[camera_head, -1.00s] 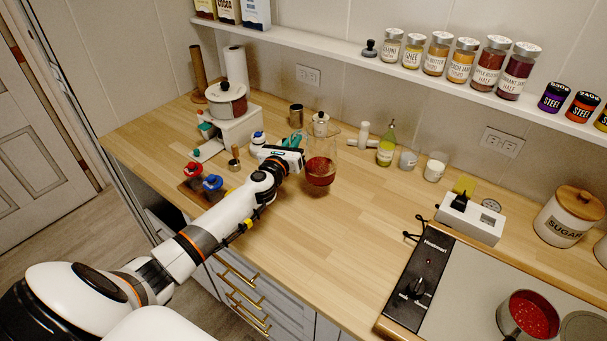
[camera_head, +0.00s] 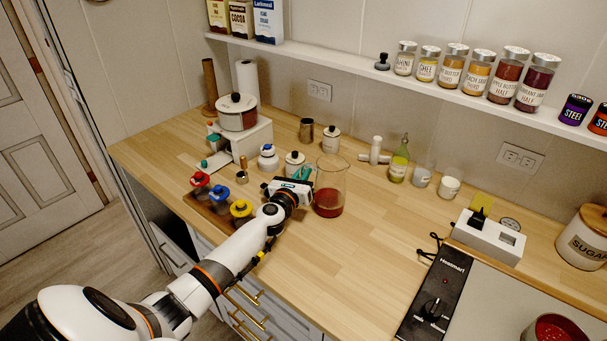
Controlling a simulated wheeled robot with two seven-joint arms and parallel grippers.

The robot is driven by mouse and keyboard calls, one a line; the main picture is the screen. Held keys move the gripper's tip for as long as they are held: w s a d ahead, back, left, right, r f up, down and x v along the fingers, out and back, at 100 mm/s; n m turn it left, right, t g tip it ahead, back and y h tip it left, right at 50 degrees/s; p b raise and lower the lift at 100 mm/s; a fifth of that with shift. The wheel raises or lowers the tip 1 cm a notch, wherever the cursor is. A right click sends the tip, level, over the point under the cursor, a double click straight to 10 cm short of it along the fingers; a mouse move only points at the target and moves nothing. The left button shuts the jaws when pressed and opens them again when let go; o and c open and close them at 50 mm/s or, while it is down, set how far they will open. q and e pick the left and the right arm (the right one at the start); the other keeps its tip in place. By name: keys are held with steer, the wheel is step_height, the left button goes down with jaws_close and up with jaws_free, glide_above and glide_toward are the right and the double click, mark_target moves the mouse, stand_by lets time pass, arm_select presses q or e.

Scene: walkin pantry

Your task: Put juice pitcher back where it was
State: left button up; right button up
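The juice pitcher (camera_head: 329,200) is a clear glass vessel with red liquid in its lower part. It stands upright on the wooden counter (camera_head: 350,255), near the middle of the view. My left gripper (camera_head: 303,175) is just left of the pitcher, close to its side. I cannot tell whether it touches the glass. Its fingers are small and partly hidden by its own body, so their opening is unclear. My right gripper is out of view.
An oil bottle (camera_head: 399,165) and small cups are at the back right. A cooktop (camera_head: 480,300) is at right. The counter right of the pitcher is clear.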

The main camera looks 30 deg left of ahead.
arm_select(q)
steer(key=o, duration=0.4)
steer(key=s+d, duration=0.2)
steer(key=s, duration=1)
steer(key=shift+p, duration=0.4)
steer(key=shift+w+d+r, duration=0.1)
